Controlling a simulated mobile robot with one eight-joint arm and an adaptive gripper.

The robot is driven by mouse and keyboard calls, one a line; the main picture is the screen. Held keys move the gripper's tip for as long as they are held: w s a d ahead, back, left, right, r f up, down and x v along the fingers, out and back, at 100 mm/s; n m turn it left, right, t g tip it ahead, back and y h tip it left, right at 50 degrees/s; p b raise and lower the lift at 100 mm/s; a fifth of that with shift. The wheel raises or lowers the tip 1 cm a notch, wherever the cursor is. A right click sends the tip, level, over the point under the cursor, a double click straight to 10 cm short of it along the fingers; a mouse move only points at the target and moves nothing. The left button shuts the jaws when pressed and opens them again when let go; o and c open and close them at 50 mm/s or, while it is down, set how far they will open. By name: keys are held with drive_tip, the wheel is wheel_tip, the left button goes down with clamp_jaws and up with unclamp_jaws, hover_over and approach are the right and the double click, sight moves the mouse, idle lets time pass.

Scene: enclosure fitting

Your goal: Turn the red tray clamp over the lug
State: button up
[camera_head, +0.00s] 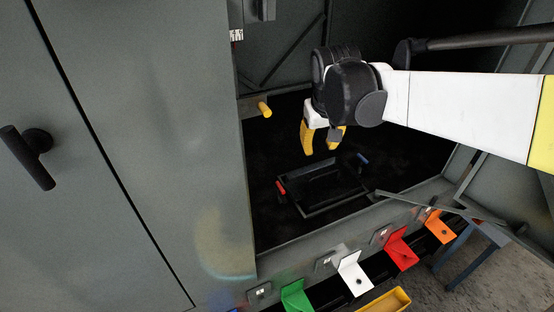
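The red tray clamp (281,187) is a small red piece at the left side of the black tray (318,210), low inside the dark enclosure. The lug is too small and dark to make out, so I cannot tell whether the clamp lies over it. My gripper (321,150) has yellow fingers pointing down, spread apart with nothing seen between them. It hangs inside the enclosure, above and to the right of the red clamp in the picture, apart from it.
A blue piece (363,158) sits at the tray's far right. A yellow knob (264,109) projects by the left wall. A grey bar (420,200) crosses the front right. Green (297,297), white (354,275), red (401,250) and orange (439,226) brackets line the front sill.

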drive_tip(key=w+a+f+n+g, duration=0.1)
drive_tip(key=w+a+f, duration=0.2)
drive_tip(key=w+f, duration=0.25)
drive_tip(key=w+a+f+g, duration=0.1)
drive_tip(key=w+a+f, duration=0.2)
drive_tip(key=w+f, duration=0.25)
drive_tip(key=n+g+h, duration=0.1)
approach(280, 185)
drive_tip(key=f+b, duration=0.1)
drive_tip(key=f, duration=0.2)
drive_tip(key=d+f+b, duration=0.1)
drive_tip(key=f+b, duration=0.1)
drive_tip(key=f, duration=0.2)
drive_tip(key=f+b, duration=0.2)
drive_tip(key=f, duration=0.1)
drive_tip(key=shift+w+d+f, duration=0.2)
drive_tip(key=shift+w+f, duration=0.1)
drive_tip(key=shift+f, duration=0.1)
drive_tip(key=shift+c, duration=0.4)
clamp_jaws()
